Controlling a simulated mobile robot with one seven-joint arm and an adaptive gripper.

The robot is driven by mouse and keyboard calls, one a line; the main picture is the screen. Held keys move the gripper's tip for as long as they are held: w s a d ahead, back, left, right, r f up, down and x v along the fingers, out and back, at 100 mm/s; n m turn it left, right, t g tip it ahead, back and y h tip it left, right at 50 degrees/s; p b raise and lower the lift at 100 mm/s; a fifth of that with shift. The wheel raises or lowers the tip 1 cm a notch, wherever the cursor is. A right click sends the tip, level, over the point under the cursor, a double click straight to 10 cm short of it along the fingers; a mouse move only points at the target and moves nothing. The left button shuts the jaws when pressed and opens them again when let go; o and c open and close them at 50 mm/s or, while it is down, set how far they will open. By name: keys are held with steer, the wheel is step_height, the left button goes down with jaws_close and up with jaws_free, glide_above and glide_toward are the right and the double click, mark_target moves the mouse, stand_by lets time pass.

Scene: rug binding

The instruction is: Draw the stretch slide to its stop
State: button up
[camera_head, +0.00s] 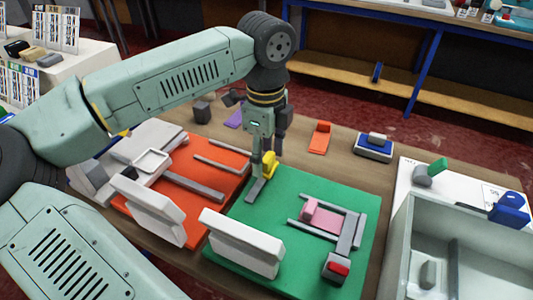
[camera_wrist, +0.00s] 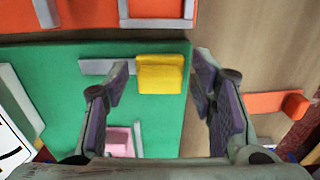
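Two sliding parts show on the green board (camera_head: 290,190), and I cannot tell for certain which is the stretch slide. A yellow block (camera_head: 270,164) stands at the far end of a short grey strip (camera_head: 256,190), near the board's far edge. A pink block (camera_head: 325,217) sits between grey rails (camera_head: 318,237). My gripper (camera_head: 268,145) points down just over the yellow block. In the wrist view, my gripper (camera_wrist: 163,68) is open, with its fingers apart and the yellow block (camera_wrist: 160,75) showing between the tips. I see no contact with it.
A white upright panel (camera_head: 242,242) stands at the green board's near left. An orange board (camera_head: 170,200) with rails and a white tray lies to the left. A grey bin (camera_head: 400,225) is at the right. A small orange piece (camera_head: 320,138) and a blue box (camera_head: 373,147) lie behind.

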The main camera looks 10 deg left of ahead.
mark_target(266, 156)
step_height(266, 156, up, 12)
stand_by(0.7)
